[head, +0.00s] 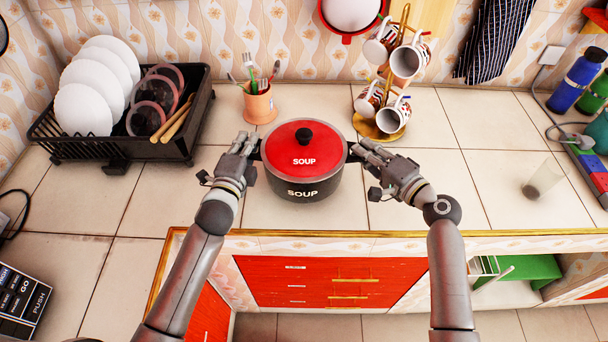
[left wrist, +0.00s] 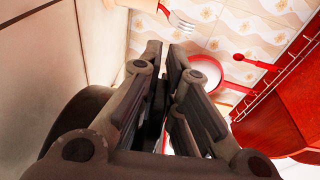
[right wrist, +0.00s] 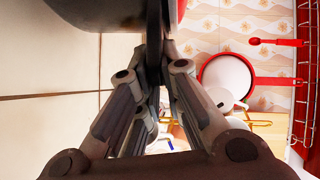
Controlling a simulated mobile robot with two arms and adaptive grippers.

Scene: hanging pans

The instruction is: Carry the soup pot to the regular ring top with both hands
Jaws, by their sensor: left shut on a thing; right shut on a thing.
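The soup pot (head: 304,190) is dark grey with a red lid marked SOUP and a black knob. It is upright over the tiled counter in the middle of the head view; I cannot tell whether it touches the tiles. My left gripper (head: 246,148) is shut on its left handle, and my right gripper (head: 368,154) is shut on its right handle. In the right wrist view, the dark pot side (right wrist: 110,10) shows at the top, with the fingers around the handle. In the left wrist view the fingers (left wrist: 168,70) hide the handle. No ring top is visible.
A black dish rack (head: 180,147) with plates stands on the left. A utensil cup (head: 260,106) and a mug stand (head: 377,128) are behind the pot. A glass (head: 543,178) and bottles (head: 577,80) are on the right. Bare tiles lie either side.

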